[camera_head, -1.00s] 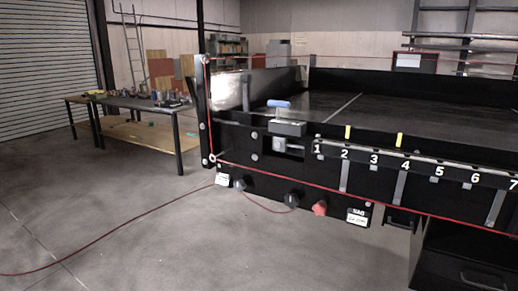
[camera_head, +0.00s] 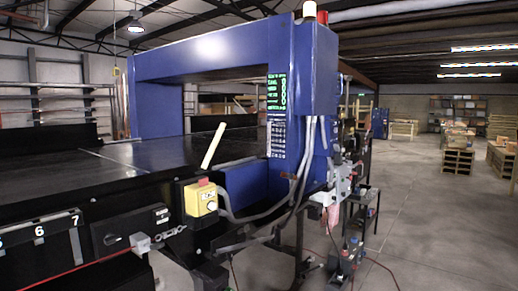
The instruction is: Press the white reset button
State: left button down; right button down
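A yellow control box (camera_head: 201,199) is mounted at the right front corner of the conveyor. It has a small red part (camera_head: 203,182) on top and small dark marks on its front face. A pale, tilted stick-like piece (camera_head: 213,146) rises just above it. I cannot make out a white reset button for certain at this size. Neither of my grippers is in view.
The dark conveyor bed (camera_head: 130,166) runs to a blue detector arch (camera_head: 205,53) with a green-lit display (camera_head: 277,92). A dark switch panel (camera_head: 130,229) is on the front side. Cables hang at the arch's right leg. Open floor (camera_head: 440,225) lies to the right.

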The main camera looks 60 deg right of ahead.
aim_at(212, 206)
jog(key=z, duration=1.25)
